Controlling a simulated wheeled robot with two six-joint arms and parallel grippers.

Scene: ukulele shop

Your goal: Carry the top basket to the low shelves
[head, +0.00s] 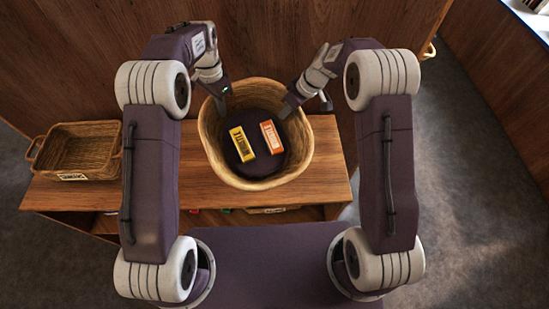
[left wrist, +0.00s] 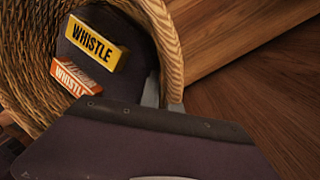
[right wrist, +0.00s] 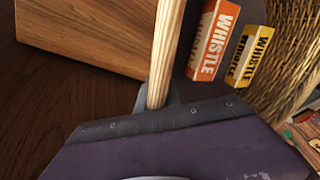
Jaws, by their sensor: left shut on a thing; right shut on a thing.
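A round wicker basket (head: 211,142) is at the middle of the head view, above or on a low wooden shelf unit (head: 335,185); I cannot tell if it touches the top. Inside lie a yellow whistle box (head: 242,144) and an orange whistle box (head: 271,137) on a dark bottom. My left gripper (head: 222,92) is shut on the rim at its far left; the rim shows between the fingers in the left wrist view (left wrist: 160,95). My right gripper (head: 290,104) is shut on the rim at its far right, also seen in the right wrist view (right wrist: 160,98).
A rectangular wicker basket (head: 77,150) with a label stands on the left end of the shelf unit. Small coloured items show in the open shelf below. A wooden panel (head: 270,40) rises behind. Grey carpet (head: 465,170) is clear at the right.

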